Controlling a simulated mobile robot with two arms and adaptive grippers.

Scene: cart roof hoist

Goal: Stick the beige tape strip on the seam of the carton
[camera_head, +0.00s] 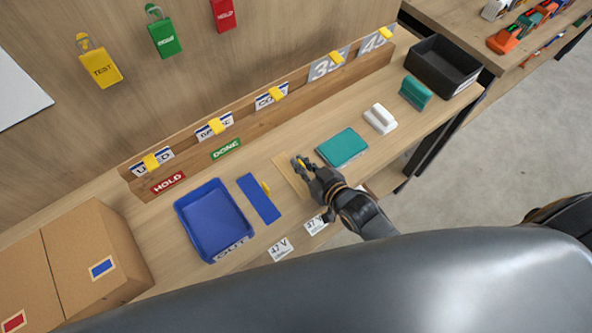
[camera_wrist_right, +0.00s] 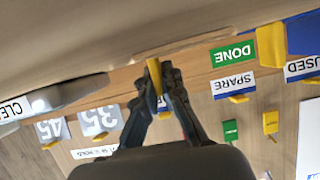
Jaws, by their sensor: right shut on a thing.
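The carton (camera_head: 118,235) stands at the lower left of the head view, with a dark seam line (camera_head: 50,262) across its top. A flat beige tape strip (camera_head: 284,174) shows at my right gripper (camera_head: 299,163), lying on or just above the bench; I cannot tell which. My right gripper is shut on a yellow tab, apparently the strip's. In the right wrist view the fingertips (camera_wrist_right: 160,72) close on the yellow tab (camera_wrist_right: 154,72). My left gripper is not in view.
A blue strip (camera_head: 256,203) with a yellow tab and a blue tray (camera_head: 238,216) lie between gripper and carton. A teal pad (camera_head: 343,147), a white block (camera_head: 380,118) and a black bin (camera_head: 437,72) are to the right. A card rail (camera_head: 245,128) runs behind.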

